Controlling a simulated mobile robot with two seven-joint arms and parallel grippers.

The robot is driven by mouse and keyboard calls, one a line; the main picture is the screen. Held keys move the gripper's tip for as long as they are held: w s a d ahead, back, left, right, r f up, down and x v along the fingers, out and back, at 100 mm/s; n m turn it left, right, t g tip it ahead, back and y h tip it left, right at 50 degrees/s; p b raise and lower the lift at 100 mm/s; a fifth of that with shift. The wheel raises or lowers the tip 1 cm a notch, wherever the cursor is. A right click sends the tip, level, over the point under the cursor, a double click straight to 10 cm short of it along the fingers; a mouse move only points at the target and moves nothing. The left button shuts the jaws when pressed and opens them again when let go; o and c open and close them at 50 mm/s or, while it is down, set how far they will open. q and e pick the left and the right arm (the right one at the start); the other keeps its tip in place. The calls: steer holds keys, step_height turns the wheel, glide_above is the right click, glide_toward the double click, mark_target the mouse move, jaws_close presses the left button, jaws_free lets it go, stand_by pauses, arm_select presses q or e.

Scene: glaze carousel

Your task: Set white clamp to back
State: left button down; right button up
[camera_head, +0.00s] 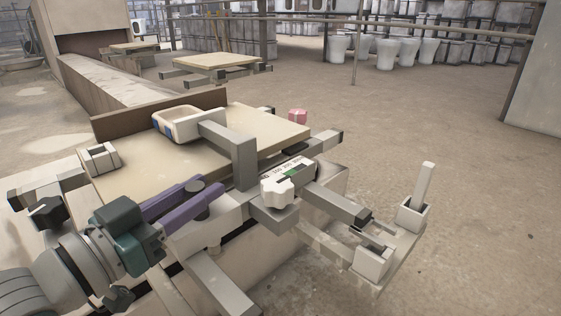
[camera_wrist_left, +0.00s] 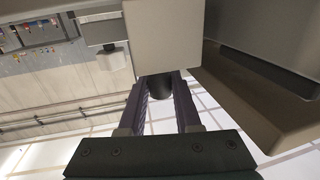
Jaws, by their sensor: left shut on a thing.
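My left gripper (camera_head: 212,198), with a teal body and purple fingers, comes in from the left at the front side of the bench. Its fingers are shut around a dark round peg (camera_head: 203,214) beside a pale grey block (camera_head: 220,222). The peg also shows between the fingers in the left wrist view (camera_wrist_left: 160,86). A white lobed knob (camera_head: 277,193) sits right of the fingertips, below a label plate (camera_head: 294,170) with a green patch and unreadable print. A grey bent arm (camera_head: 238,150) reaches to a white basin (camera_head: 177,123). I cannot tell which part is the white clamp.
A grey bar (camera_head: 335,202) runs right to a low frame with white holders (camera_head: 373,262). Open floor lies to the right.

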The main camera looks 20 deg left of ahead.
arm_select(q)
steer(key=shift+d, duration=0.1)
stand_by(0.3)
steer(key=s+d+p, duration=0.4)
steer(key=d, duration=0.6)
steer(key=shift+s+d, duration=0.2)
steer(key=c, duration=1.1)
jaws_free()
steer(key=shift+o, duration=1)
steer(key=shift+s+d, duration=0.1)
steer(key=shift+d, duration=0.1)
steer(key=shift+a, duration=0.1)
